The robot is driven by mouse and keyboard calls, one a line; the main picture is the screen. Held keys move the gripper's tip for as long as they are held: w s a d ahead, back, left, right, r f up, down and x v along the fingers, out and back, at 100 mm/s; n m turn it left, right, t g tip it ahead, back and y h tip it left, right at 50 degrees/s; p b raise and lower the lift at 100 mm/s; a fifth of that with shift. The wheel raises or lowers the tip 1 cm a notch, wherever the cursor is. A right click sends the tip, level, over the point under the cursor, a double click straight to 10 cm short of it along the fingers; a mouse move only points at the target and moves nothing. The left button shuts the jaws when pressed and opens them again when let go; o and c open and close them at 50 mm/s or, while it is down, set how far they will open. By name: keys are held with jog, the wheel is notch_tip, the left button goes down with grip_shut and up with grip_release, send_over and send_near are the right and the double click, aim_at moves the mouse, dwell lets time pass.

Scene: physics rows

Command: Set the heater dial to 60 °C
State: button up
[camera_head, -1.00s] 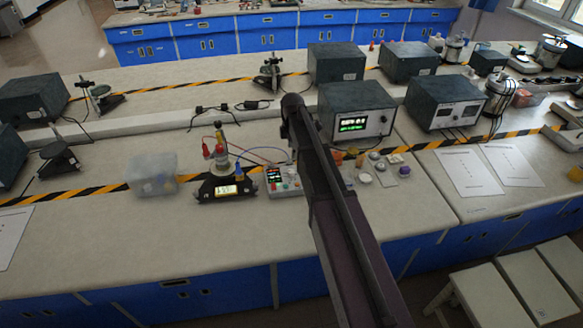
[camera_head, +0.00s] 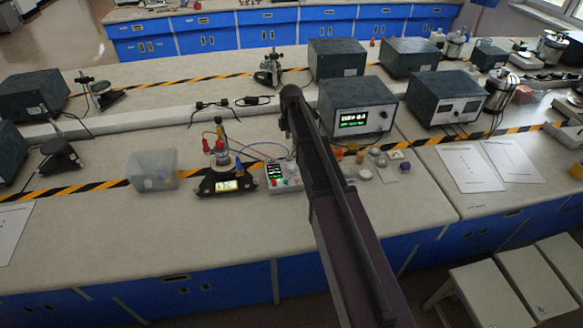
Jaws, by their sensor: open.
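A small grey control box (camera_head: 284,176) with a lit display and several knobs or sockets stands on the near bench, left of my arm. Beside it on the left is a dark base unit (camera_head: 216,184) with a lit yellowish display and a stand or vessel with red and blue parts on top. Wires run between the two. I cannot tell which knob is the heater dial or read its setting. My gripper (camera_head: 286,125) is at the far end of my dark arm, above and behind the control box, mostly hidden by the arm. Its fingers do not show clearly, and it touches nothing visible.
A translucent bin (camera_head: 153,170) stands left of the base unit. A dark instrument with a green display (camera_head: 357,106) stands just right of my arm. Small dishes and jars (camera_head: 380,165) lie in front of it. The bench front is clear.

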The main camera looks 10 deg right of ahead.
aim_at(291, 166)
jog(key=shift+f+b, duration=6.35)
jog(key=shift+f, duration=0.15)
grip_shut()
